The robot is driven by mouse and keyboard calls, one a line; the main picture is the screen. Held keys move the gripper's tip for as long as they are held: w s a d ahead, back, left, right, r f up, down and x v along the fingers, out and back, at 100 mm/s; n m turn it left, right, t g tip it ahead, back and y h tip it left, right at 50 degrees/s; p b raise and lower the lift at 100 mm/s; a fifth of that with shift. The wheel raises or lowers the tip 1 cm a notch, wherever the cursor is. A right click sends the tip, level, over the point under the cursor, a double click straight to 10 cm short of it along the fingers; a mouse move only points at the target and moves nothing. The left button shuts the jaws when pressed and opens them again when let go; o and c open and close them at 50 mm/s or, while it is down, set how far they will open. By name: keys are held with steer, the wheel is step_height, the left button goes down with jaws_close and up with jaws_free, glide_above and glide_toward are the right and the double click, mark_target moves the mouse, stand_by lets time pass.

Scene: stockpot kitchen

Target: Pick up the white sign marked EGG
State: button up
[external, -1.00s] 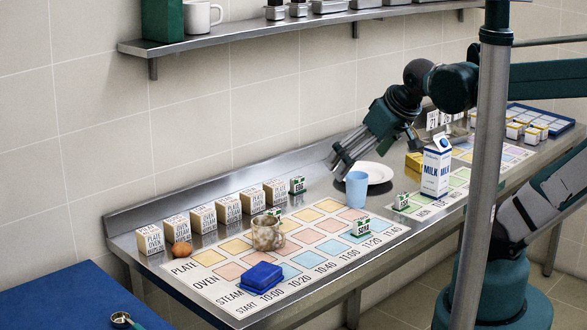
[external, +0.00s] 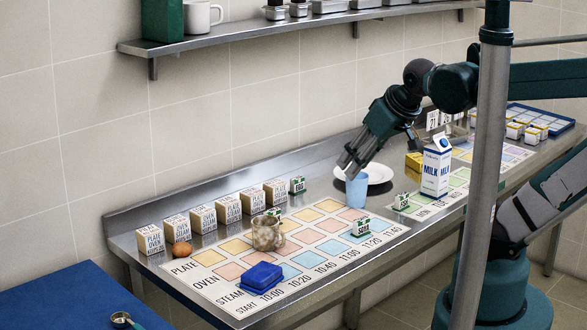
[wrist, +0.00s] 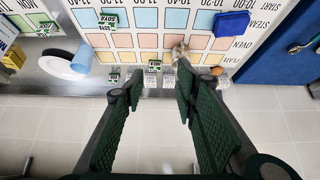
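A small white sign with green edges (external: 297,185), its small lettering seeming to read EGG, stands at the right end of the row of cartons near the wall. It seems to be the small sign at the left end of that row in the wrist view (wrist: 113,79). My gripper (external: 348,167) hangs above the counter, right of this sign and apart from it, near the blue cup. In the wrist view my gripper (wrist: 154,86) shows two dark green fingers spread wide with nothing between them.
A blue cup (external: 357,189), white plate (external: 368,173) and milk carton (external: 436,170) stand right. A shelf (external: 300,25) runs above.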

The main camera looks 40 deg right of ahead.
steer(key=w+d+r+m+g+p, duration=0.1)
steer(key=w+d+r+m, duration=0.1)
steer(key=w, duration=0.4)
steer(key=w+d+r+m+g, duration=0.1)
steer(key=w+d+r+m, duration=0.15)
steer(key=w, duration=0.45)
steer(key=m+g+p, duration=0.3)
steer(key=m+g, duration=0.2)
steer(key=m, duration=0.8)
glide_above(299, 177)
steer(key=f, duration=2.2)
steer(key=shift+s+a, duration=0.2)
steer(key=shift+a, duration=0.05)
steer(key=shift+w+d+f, duration=0.15)
steer(key=shift+d+f, duration=0.1)
steer(key=shift+f, duration=0.2)
